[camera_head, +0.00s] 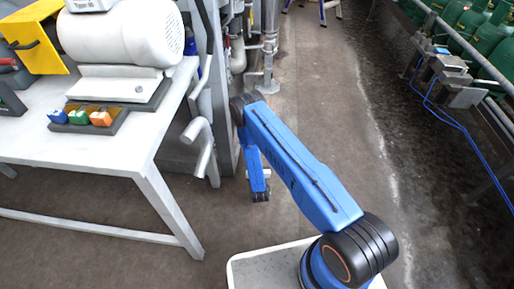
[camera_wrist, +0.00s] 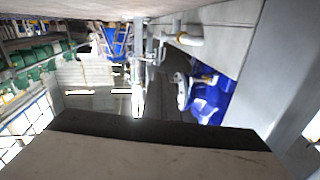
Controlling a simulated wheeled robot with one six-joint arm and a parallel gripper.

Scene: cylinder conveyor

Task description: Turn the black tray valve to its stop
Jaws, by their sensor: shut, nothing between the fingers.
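A small black tray (camera_head: 82,119) lies near the front edge of the white table in the head view. It carries three coloured blocks or knobs: blue (camera_head: 58,116), green (camera_head: 79,117) and orange (camera_head: 101,118). I cannot make out which part is the valve or how it is turned. My gripper (camera_head: 265,174) shows only as a small grey piece at the low end of my blue arm, mostly hidden by the wrist. It is shut and empty, right of the table and well apart from the tray. The tray is not identifiable in the wrist view.
The white table (camera_head: 95,152) holds a white motor-like machine (camera_head: 125,35) and a yellow box (camera_head: 32,40). Grey pipes (camera_head: 268,50) stand beyond my arm. Green cylinders (camera_head: 470,28) line the right side. Open floor (camera_head: 325,110) lies between.

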